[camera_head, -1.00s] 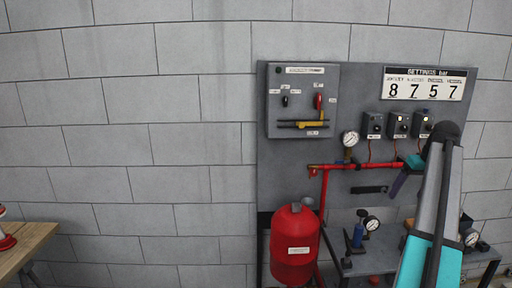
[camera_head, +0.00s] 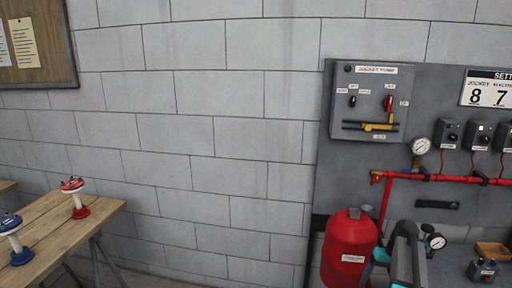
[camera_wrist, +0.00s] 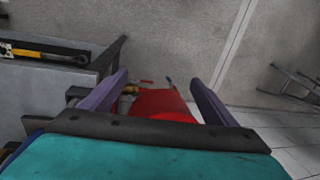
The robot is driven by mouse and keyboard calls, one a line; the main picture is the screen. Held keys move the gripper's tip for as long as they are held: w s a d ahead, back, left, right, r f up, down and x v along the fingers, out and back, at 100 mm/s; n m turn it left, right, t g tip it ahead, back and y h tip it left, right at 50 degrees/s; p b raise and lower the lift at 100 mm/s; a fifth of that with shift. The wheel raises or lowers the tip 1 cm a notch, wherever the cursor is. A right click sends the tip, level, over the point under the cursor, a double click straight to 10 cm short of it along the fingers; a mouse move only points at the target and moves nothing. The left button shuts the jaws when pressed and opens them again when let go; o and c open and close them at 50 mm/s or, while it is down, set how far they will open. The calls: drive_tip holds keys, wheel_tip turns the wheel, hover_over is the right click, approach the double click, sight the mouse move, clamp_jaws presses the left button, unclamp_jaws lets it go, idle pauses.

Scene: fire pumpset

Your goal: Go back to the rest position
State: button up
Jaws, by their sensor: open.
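My gripper (camera_wrist: 160,78) is open in the wrist view, its two purple fingers apart above the teal body, with nothing seen held between them. A red tank (camera_wrist: 162,104) shows beyond and between the fingers; its distance from them cannot be told. In the head view my arm is folded low at the bottom right, in front of the right side of the red tank (camera_head: 348,246). The fingers cannot be made out there.
The grey pump panel (camera_head: 340,185) carries a jockey pump box (camera_head: 370,100), a gauge (camera_head: 421,146) and red pipe (camera_head: 440,177). A wooden table (camera_head: 60,225) with red and blue valve-like items stands at left. The wall between is bare.

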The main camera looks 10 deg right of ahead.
drive_tip(key=s+a+f+g, duration=0.1)
drive_tip(key=s+a+f, duration=0.2)
drive_tip(key=a+f, duration=0.45)
drive_tip(key=s+a+f+n+g+b, duration=0.1)
drive_tip(key=s+a+f, duration=0.3)
drive_tip(key=a+f, duration=0.35)
drive_tip(key=s+a+f+g, duration=0.1)
drive_tip(key=s+a+f, duration=0.2)
drive_tip(key=a+f, duration=0.45)
drive_tip(key=s+a+f+g, duration=0.1)
drive_tip(key=s+a+f, duration=0.2)
drive_tip(key=s, duration=0.4)
drive_tip(key=s+a+f+n+g+h, duration=0.1)
drive_tip(key=s+a+f, duration=0.3)
drive_tip(key=s+a, duration=0.2)
drive_tip(key=s+a+f+g+h+b, duration=0.1)
drive_tip(key=s+a+f, duration=0.3)
drive_tip(key=s, duration=0.5)
drive_tip(key=shift+s+a+f+n, duration=0.15)
drive_tip(key=shift+s+a+n, duration=0.1)
drive_tip(key=shift+a+n, duration=0.25)
drive_tip(key=shift+a, duration=0.15)
